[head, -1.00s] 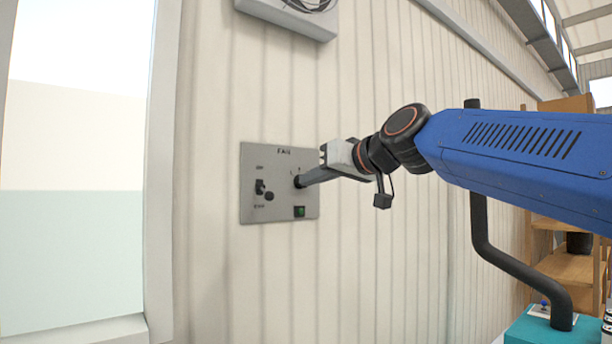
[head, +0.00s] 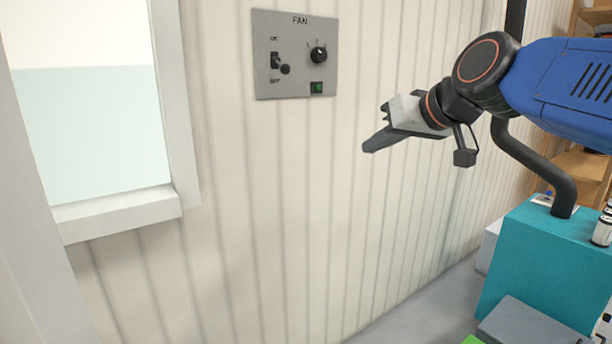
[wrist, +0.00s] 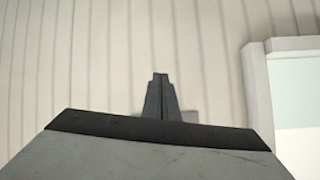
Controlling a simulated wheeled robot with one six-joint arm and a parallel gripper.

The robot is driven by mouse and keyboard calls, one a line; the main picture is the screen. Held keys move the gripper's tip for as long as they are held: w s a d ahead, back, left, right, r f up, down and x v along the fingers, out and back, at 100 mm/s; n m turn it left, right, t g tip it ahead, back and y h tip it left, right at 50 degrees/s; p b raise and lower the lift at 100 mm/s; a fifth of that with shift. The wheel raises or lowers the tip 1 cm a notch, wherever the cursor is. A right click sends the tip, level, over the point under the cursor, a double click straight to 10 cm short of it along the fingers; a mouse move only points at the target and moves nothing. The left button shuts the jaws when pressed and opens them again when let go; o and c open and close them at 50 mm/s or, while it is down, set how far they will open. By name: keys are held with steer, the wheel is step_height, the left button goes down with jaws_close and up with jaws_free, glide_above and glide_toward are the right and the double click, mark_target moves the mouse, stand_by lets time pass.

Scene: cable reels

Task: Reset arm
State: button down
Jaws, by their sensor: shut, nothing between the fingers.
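My gripper (head: 368,149) is in the middle right of the head view, shut and empty. It points left and slightly down, in front of the ribbed wall and apart from it. In the wrist view the closed fingers (wrist: 160,78) point at the plain wall. A grey panel marked FAN (head: 295,88) is fixed to the wall, above and left of my gripper.
A window with a white frame and sill (head: 125,213) is at the left; its frame also shows in the wrist view (wrist: 258,90). A teal box (head: 535,255) stands lower right near wooden shelves (head: 583,165). The wall (head: 290,220) below the panel is bare.

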steer(key=s+d+f+m+g+h, duration=0.1)
steer(key=s+d+f, duration=0.4)
steer(key=f, duration=0.6)
steer(key=s+d+f+m+g+h, duration=0.1)
steer(key=s+d+f+g+h, duration=0.1)
steer(key=s+d+f, duration=0.3)
steer(key=s+d+f+m+g+h, duration=0.1)
steer(key=s+d+f, duration=0.4)
steer(key=s+f, duration=0.7)
step_height(320, 180, down, 5)
steer(key=shift+f+g+h, duration=0.1)
steer(key=shift+g+h, duration=0.6)
steer(key=shift+h, duration=0.1)
steer(key=shift+s+a, duration=0.1)
steer(key=shift+a, duration=0.05)
